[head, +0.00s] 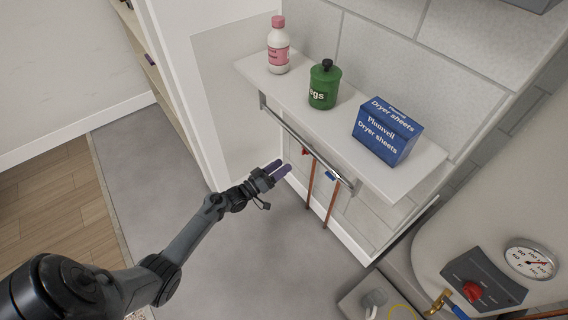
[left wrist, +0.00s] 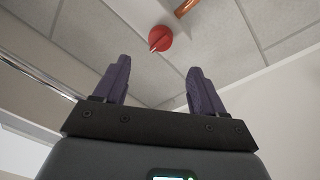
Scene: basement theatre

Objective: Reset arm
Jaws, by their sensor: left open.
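My left gripper (head: 277,169) reaches in from the lower left of the head view. It is below the wall shelf and left of two copper pipes. Its two purple fingers are apart, with nothing between them; they also show in the left wrist view (left wrist: 158,88). A red knob (left wrist: 160,38) appears beyond the fingertips in the left wrist view, apart from them. My right gripper is in neither view.
A white shelf (head: 312,121) holds a pink-capped bottle (head: 278,50), a green jar (head: 324,86) and a blue dryer sheets box (head: 387,131). A metal rail (head: 300,143) runs below it. A tank with a gauge (head: 531,258) stands at lower right. Grey floor is clear.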

